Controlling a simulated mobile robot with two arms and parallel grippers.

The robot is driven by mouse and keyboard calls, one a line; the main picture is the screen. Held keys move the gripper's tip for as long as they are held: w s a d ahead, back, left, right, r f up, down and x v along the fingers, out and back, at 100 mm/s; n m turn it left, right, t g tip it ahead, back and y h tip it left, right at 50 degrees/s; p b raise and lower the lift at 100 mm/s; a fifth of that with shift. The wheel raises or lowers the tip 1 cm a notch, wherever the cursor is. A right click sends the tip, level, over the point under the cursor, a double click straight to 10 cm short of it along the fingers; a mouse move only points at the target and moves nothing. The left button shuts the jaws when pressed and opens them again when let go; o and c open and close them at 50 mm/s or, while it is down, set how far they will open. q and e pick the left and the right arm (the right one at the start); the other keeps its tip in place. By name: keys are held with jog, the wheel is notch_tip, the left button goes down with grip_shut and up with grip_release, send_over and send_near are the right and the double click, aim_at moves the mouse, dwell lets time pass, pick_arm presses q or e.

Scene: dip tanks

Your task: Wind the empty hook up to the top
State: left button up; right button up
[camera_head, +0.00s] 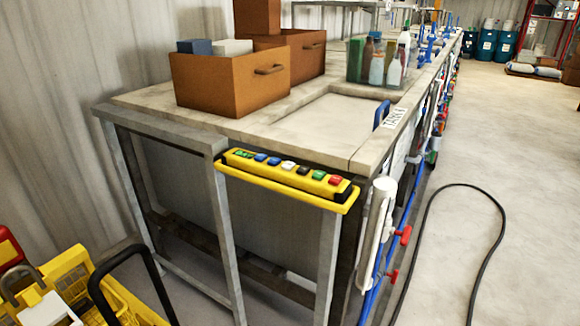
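The hook does not show in this view. A yellow control box (290,172) lies along the front end of the tank bench, in a yellow tray (284,191). It has a row of coloured buttons on top, among them green, blue, white and red ones. Neither of my grippers is in view.
The bench (256,128) runs back along the wall. A black hose (484,250) lies on the otherwise clear floor. Yellow baskets (68,275) stand lower left.

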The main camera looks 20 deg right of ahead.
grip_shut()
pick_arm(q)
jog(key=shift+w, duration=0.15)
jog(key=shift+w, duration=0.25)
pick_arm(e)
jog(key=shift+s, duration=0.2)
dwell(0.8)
